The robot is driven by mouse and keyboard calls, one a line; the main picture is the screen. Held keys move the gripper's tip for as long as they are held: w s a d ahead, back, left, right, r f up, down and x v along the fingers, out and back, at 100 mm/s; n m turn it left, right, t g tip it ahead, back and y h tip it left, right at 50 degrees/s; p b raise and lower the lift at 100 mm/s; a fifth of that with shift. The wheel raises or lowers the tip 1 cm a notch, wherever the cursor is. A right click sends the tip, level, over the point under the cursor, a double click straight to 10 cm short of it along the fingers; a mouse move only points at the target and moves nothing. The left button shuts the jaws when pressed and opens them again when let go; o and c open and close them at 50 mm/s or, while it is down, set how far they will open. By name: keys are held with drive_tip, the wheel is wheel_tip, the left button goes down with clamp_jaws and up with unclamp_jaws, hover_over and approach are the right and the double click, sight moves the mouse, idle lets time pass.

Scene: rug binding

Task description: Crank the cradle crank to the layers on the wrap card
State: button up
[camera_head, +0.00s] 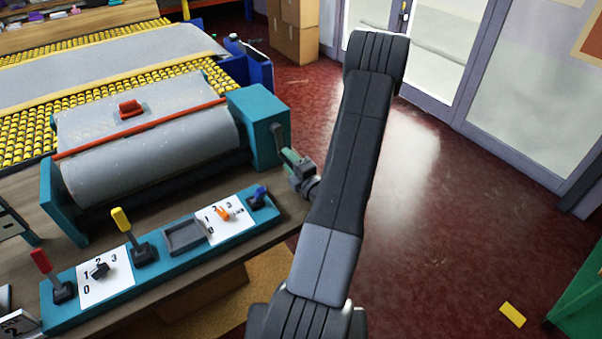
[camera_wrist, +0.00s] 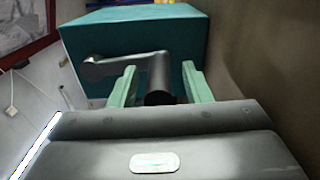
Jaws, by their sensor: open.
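The cradle (camera_head: 48,200) has teal end blocks and a large grey roller (camera_head: 150,160) between them. Its dark grey crank (camera_head: 278,137) is on the outer side of the right teal block (camera_head: 258,112). In the wrist view the crank arm (camera_wrist: 108,66) runs sideways to a handle (camera_wrist: 158,75) that points toward me. My gripper (camera_head: 291,158) is at the crank. In the wrist view its pale green fingers (camera_wrist: 160,88) are open, one on each side of the handle. I cannot tell whether they touch it. A card (camera_head: 20,325) showing a 2 is cut off at the lower left; its wording is not readable.
A teal control strip (camera_head: 180,283) with red (camera_head: 42,262), yellow (camera_head: 121,220) and blue (camera_head: 260,192) controls runs along the bench front. A yellow roller conveyor (camera_head: 25,135) lies behind the cradle. Red floor (camera_head: 440,220) is open at the right.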

drive_tip(key=b+v, duration=0.1)
drive_tip(key=v, duration=1.2)
drive_tip(key=shift+s+d+b, duration=0.1)
drive_tip(key=shift+b, duration=0.25)
idle(1.3)
